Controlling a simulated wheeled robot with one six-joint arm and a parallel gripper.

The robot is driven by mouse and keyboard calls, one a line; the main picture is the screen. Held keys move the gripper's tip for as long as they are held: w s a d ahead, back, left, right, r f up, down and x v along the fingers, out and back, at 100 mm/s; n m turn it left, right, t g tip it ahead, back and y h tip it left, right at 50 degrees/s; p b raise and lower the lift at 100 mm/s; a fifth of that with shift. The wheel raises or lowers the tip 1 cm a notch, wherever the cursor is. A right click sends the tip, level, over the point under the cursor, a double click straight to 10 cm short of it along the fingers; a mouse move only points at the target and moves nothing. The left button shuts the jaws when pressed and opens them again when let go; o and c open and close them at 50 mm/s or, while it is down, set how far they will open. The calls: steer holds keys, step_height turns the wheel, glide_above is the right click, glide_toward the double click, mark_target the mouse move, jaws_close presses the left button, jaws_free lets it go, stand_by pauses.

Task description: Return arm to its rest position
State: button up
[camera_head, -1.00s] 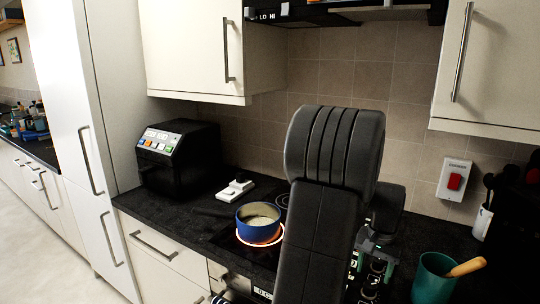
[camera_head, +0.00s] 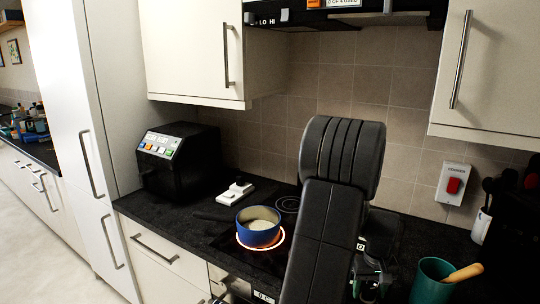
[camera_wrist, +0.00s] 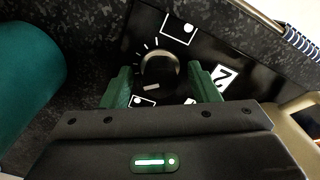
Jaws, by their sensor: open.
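My gripper (camera_wrist: 162,84) shows in the wrist view with its two green fingers spread apart and nothing held between them. A round control knob (camera_wrist: 160,70) with white dial marks appears between and beyond the fingertips; I cannot tell the distance to it. In the head view my dark arm is bent up in front of the counter and hob. The gripper there is mostly hidden behind the arm, low in the picture. The blue pan (camera_head: 258,226) stands upright on a glowing red ring of the hob, with pale contents, apart from my arm.
A teal cup (camera_head: 433,280) with a wooden-handled tool stands right of my arm. A black appliance (camera_head: 180,158) and a white object (camera_head: 235,192) sit at the left on the counter (camera_head: 150,213). A red wall switch (camera_head: 453,185) and upper cupboards (camera_head: 195,50) are behind.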

steer(key=n+p, duration=0.1)
steer(key=n, duration=0.2)
step_height(320, 180, up, 8)
steer(key=shift+r+b, duration=0.15)
steer(key=shift+b, duration=0.35)
